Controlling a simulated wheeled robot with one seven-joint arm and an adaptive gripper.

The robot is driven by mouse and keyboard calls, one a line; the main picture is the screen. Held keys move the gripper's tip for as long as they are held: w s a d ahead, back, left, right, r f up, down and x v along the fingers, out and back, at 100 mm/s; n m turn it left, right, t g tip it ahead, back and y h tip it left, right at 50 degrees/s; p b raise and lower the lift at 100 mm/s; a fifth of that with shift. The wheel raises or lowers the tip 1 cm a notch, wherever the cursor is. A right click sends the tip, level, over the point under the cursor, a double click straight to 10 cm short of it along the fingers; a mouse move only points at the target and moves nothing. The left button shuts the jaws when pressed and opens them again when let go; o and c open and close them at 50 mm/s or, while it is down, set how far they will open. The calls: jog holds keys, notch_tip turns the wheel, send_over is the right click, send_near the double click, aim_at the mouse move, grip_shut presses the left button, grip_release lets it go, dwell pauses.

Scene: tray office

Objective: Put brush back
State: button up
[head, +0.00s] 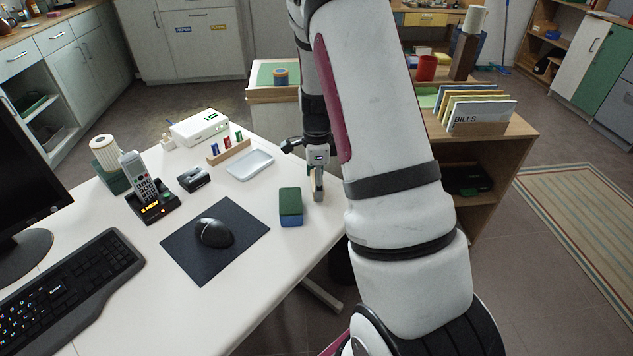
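My gripper (317,184) points down over the right edge of the white desk, just right of a block with a green top and blue lower part (290,207). The block lies on the desk and appears apart from the gripper. I cannot tell whether this block is the brush; no other clear brush shows. A narrow pale brown and grey piece shows at the gripper's lower end; I cannot tell whether it is a finger or something held. My arm hides part of the area on the right.
The desk holds a shallow white tray (250,165), a wooden holder with coloured pieces (229,151), a cordless phone (146,188), a mouse (214,233) on a dark mat (190,247) and a keyboard (69,291). A wooden shelf unit (513,127) with a bills file stands right.

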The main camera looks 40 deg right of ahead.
jog(key=o, duration=1.1)
jog(key=shift+f, duration=0.15)
